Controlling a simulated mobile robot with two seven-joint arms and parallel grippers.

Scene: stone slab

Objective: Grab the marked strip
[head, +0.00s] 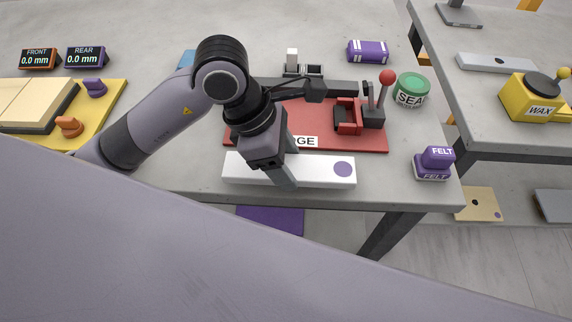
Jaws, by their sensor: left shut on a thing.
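A long white strip (325,172) with a purple round mark near its right end lies along the front edge of the grey stone slab. My left gripper (289,167) reaches down over the strip's middle, one finger on its near side and one on its far side, and is shut on it. The gripper and wrist hide part of the strip. I cannot tell whether it is lifted. My right gripper is not in view.
Just behind the strip is a red fixture (375,140) with a red-knobbed lever (386,78). A purple FELT block (434,163) stands to the right, near a green SEA-labelled tin (411,88). Another pale strip (495,62) and a yellow WAX box (535,98) are on the right table.

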